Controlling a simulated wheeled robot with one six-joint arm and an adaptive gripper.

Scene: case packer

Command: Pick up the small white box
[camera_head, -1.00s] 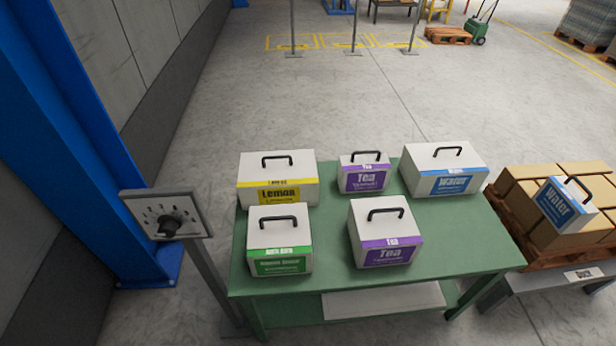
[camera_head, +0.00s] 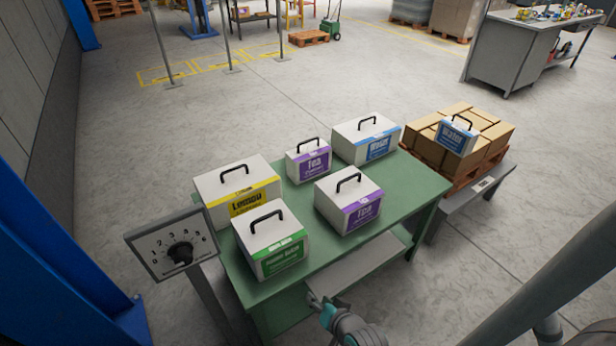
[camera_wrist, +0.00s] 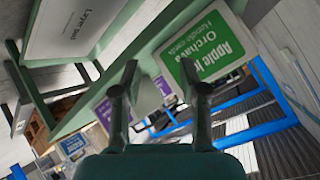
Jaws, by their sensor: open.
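Several white boxes with black handles stand on a green table (camera_head: 398,215). The smallest on it is a purple-label Tea box (camera_head: 308,160), at the back middle. A larger Tea box (camera_head: 347,200), a yellow Lemon box (camera_head: 237,192), a green-label box (camera_head: 270,238) and a blue Water box (camera_head: 366,138) stand around it. Another small white box with a Water label (camera_head: 457,135) sits on cartons at right. My gripper (camera_wrist: 160,92) is open and empty. In the head view it is low, in front of the table. In the wrist view the green-label box (camera_wrist: 205,45) is beyond the fingers.
A dial panel (camera_head: 172,245) on a post stands left of the table, beside a blue column (camera_head: 60,250). Brown cartons (camera_head: 490,142) lie on a pallet on a grey stand at right. A grey workbench (camera_head: 505,58) stands far right. Open floor lies behind the table.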

